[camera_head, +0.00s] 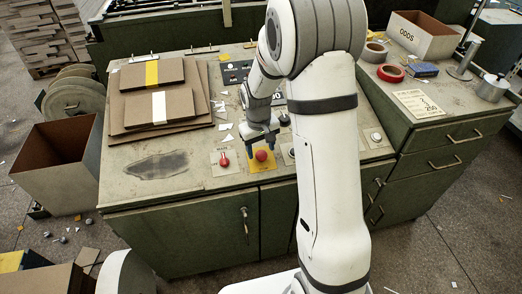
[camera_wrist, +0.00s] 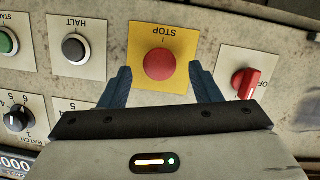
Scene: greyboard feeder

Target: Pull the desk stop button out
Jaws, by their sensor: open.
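The stop button is a round red mushroom head (camera_head: 261,155) on a yellow plate (camera_head: 264,167) near the desk's front edge. My gripper (camera_head: 262,141) is just behind and above the button in the head view. In the wrist view its two dark blue fingers (camera_wrist: 161,80) are spread apart, one on each side of the button's lower part in the picture. The gripper is open and holds nothing. I cannot tell whether the fingers touch the panel.
A red rotary switch (camera_wrist: 245,82) sits beside the stop plate. On the other side are a grey HALT button (camera_wrist: 74,48), a green button (camera_wrist: 7,42) and a black BATCH knob (camera_wrist: 18,117). Stacked greyboard (camera_head: 152,105) lies on the desk's left; a dark smudged patch is clear.

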